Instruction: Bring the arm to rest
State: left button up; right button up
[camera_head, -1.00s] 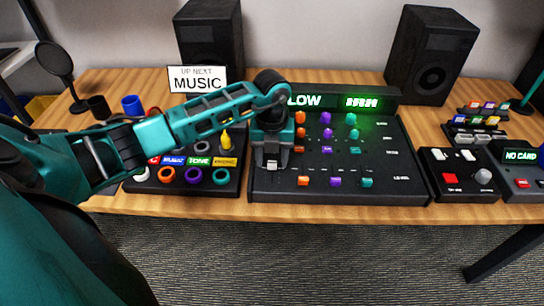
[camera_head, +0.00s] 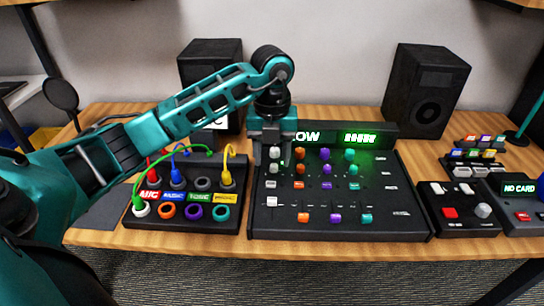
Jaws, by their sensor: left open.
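My left arm comes in from the left and reaches over the table. My left gripper (camera_head: 268,160) points down, open, above the upper left part of the black mixer panel (camera_head: 390,208). It appears empty. The panel carries orange, purple, teal and white knobs and sliders and a lit green display (camera_head: 360,138). The gripper covers part of the display's left text and some of the left column. My right gripper is not in view.
A patch box (camera_head: 190,228) with coloured cables and labelled sockets stands left of the mixer. Speakers (camera_head: 212,70) (camera_head: 425,90) stand behind. Right are a small button box (camera_head: 455,225) and a "NO CARD" unit (camera_head: 518,190). Wood shows bare along the table's front edge (camera_head: 300,247).

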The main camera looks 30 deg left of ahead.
pick_arm(q)
jog(key=shift+d, duration=0.1)
jog(key=s+d+f+m+h, duration=0.1)
jog(key=s+d+f+h, duration=0.1)
jog(key=d+h, duration=0.35)
jog(key=s+d+f+m+h, duration=0.2)
jog(key=d, duration=0.7)
jog(key=s+d+r+n+t+h, duration=0.2)
jog(key=d+r+n+t+h, duration=0.35)
jog(key=d+h, duration=0.5)
jog(key=a+f+n+t+y, duration=0.9)
jog(key=a+n+t+y, duration=0.15)
jog(key=n, duration=0.85)
jog(key=s+a+f+n+g+y, duration=0.3)
jog(key=s+f+n+g+y, duration=0.2)
jog(key=s+f, duration=0.4)
notch_tip(320, 180, down, 4)
jog(key=shift+s+a+f, duration=0.2)
jog(key=shift+s, duration=0.1)
